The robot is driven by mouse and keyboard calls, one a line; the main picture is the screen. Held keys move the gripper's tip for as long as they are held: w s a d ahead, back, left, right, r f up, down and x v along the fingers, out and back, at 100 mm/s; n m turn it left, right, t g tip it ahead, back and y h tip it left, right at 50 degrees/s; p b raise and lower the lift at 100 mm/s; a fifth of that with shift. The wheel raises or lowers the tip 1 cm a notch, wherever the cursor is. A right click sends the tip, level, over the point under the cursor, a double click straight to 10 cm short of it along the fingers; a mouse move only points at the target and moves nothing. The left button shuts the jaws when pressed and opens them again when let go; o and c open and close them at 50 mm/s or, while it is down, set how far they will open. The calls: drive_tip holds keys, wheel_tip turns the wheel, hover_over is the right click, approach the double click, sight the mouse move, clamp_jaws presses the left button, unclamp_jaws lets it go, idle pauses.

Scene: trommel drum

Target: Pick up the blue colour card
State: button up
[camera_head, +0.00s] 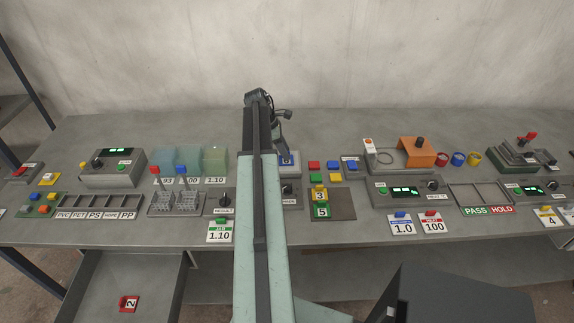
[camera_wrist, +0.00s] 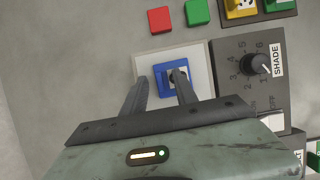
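The blue colour card (camera_wrist: 161,86) lies on a pale square plate (camera_wrist: 145,62) beside the shade dial in the wrist view. Part of its dark-and-white centre is hidden by a finger. The left fingertip is beside the card's left edge and the right fingertip overlaps the card in the picture. I cannot tell whether either finger touches it.
The shade dial unit (camera_wrist: 236,80) stands close right of the card. Red (camera_wrist: 159,20) and green (camera_wrist: 198,12) blocks lie beyond it. In the head view, an orange machine (camera_head: 416,151) stands right and clear bins (camera_head: 188,160) stand left. An open drawer (camera_head: 105,280) holds a red tag.

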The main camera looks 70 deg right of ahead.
drive_tip(key=shift+r, duration=0.15)
clamp_jaws()
drive_tip(key=shift+r+p, duration=0.55)
drive_tip(key=shift+p, duration=0.1)
wheel_tip(320, 180, up, 3)
drive_tip(key=p, duration=0.3)
drive_tip(key=shift+r, duration=0.15)
drive_tip(key=s+a, duration=0.2)
drive_tip(key=a, duration=0.3)
drive_tip(key=s+a, duration=0.2)
drive_tip(key=a, duration=0.3)
drive_tip(key=s+a+p, duration=0.1)
drive_tip(key=s+a, duration=0.1)
drive_tip(key=a, duration=0.3)
drive_tip(key=shift+r, duration=0.3)
